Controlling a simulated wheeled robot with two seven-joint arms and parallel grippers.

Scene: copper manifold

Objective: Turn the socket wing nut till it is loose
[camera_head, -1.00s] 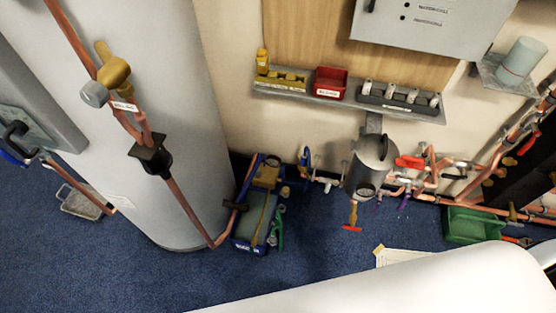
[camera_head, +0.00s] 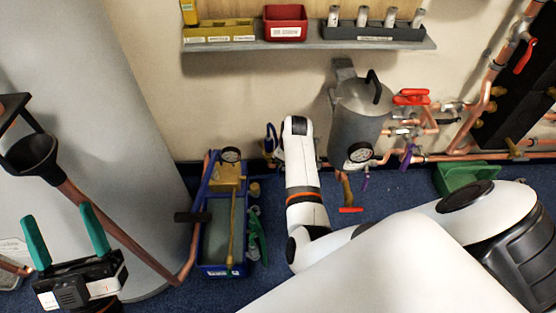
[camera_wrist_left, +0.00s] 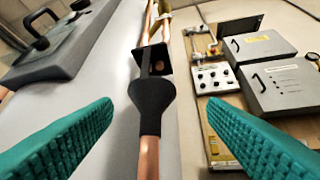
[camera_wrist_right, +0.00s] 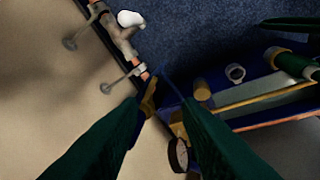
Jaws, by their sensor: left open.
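I cannot pick out the socket wing nut for certain. My left gripper (camera_head: 55,212) is open and empty at the lower left. In the left wrist view, its teal fingers stand apart on either side of a copper pipe with a black funnel (camera_wrist_left: 154,95); the funnel also shows in the head view (camera_head: 30,155). My right gripper (camera_wrist_right: 162,100) shows in the right wrist view, its dark green fingers a narrow gap apart. A brass part (camera_wrist_right: 149,98) and a thin blue handle (camera_wrist_right: 164,72) lie at its tips; contact is unclear. My arm hides this gripper in the head view.
A blue tool tray (camera_head: 222,270) stands on the floor beside the white cylinder (camera_head: 90,80). A grey canister (camera_head: 358,120) and copper pipes with red levers (camera_head: 411,97) are along the wall. A shelf (camera_head: 300,45) holds bins. A green bin (camera_head: 455,178) is at right.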

